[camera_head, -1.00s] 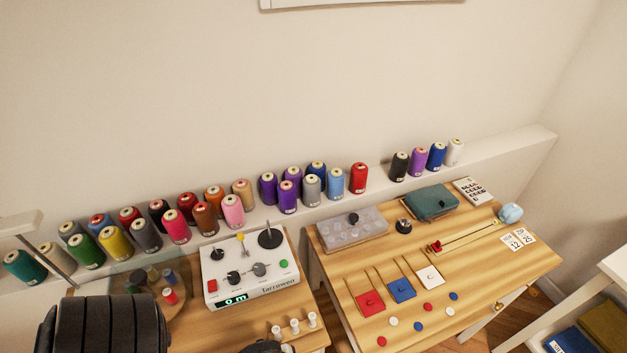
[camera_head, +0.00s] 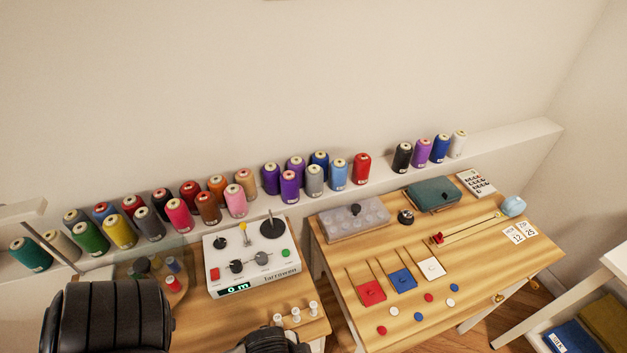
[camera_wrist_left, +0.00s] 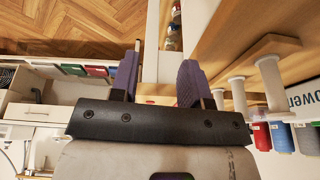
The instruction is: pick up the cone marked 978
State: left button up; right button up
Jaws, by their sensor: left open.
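A row of thread cones stands on the white ledge in the head view, among them a teal cone (camera_head: 31,254), a pink cone (camera_head: 236,201), a red cone (camera_head: 362,169) and a white cone (camera_head: 457,144). Their small labels are too small to read, so I cannot tell which is marked 978. My left gripper (camera_wrist_left: 157,78) is open in the left wrist view, with nothing seen between its fingers. It is low in front of the left table, away from the ledge cones. My right gripper is not in view.
A white control box (camera_head: 252,258) and a round rack of small spools (camera_head: 158,277) stand on the left table. Three white pegs (camera_head: 296,313) are at its front edge. The right table (camera_head: 460,265) holds a grey tray (camera_head: 353,221), coloured squares and buttons. A gap separates the tables.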

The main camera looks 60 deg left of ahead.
pick_arm(q)
jog(key=shift+o, duration=0.2)
dwell(0.3)
jog(key=o, duration=0.4)
